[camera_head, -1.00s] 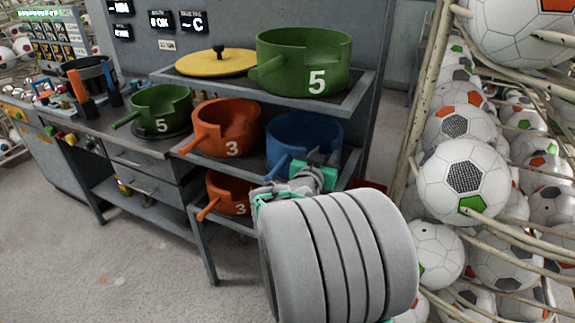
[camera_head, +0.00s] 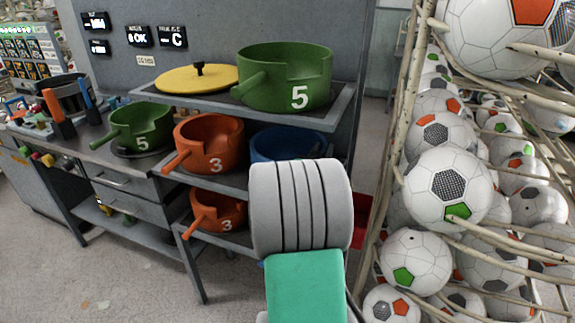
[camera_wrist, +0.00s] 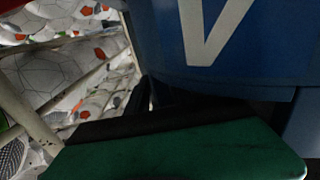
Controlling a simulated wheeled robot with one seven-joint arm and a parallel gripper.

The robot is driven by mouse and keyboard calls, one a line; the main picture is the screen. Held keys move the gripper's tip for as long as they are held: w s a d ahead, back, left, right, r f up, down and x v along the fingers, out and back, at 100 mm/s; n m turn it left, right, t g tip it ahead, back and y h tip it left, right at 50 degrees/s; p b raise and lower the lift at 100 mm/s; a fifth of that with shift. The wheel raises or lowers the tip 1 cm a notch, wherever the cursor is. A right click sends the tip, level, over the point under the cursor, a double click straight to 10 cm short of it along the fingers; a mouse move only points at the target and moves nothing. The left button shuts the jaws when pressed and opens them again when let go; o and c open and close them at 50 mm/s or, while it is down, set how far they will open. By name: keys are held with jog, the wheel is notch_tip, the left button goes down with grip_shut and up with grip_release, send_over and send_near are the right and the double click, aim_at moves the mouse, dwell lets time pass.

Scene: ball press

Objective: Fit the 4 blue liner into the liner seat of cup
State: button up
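The blue liner (camera_head: 290,140) stands on the middle shelf, right of the orange liner. Only its upper part shows in the head view, above my grey arm link. In the wrist view its blue wall (camera_wrist: 255,45) fills the upper right, very close, with part of a white marking. A green surface with a dark edge, seemingly my gripper (camera_wrist: 180,145), lies just below that wall; I cannot tell if they touch. The finger opening does not show, and my arm hides the gripper in the head view. I cannot pick out the cup or its seat with certainty.
A green liner marked 5 (camera_head: 285,85) and a yellow lid (camera_head: 197,79) are on the top shelf. Orange liners marked 3 (camera_head: 208,140) (camera_head: 218,211) stand on lower shelves. Another green 5 (camera_head: 140,128) sits on the left counter. A ball rack (camera_head: 402,100) stands close on the right.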

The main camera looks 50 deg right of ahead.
grip_shut()
dwell(1.0)
jog(key=shift+r, duration=0.1)
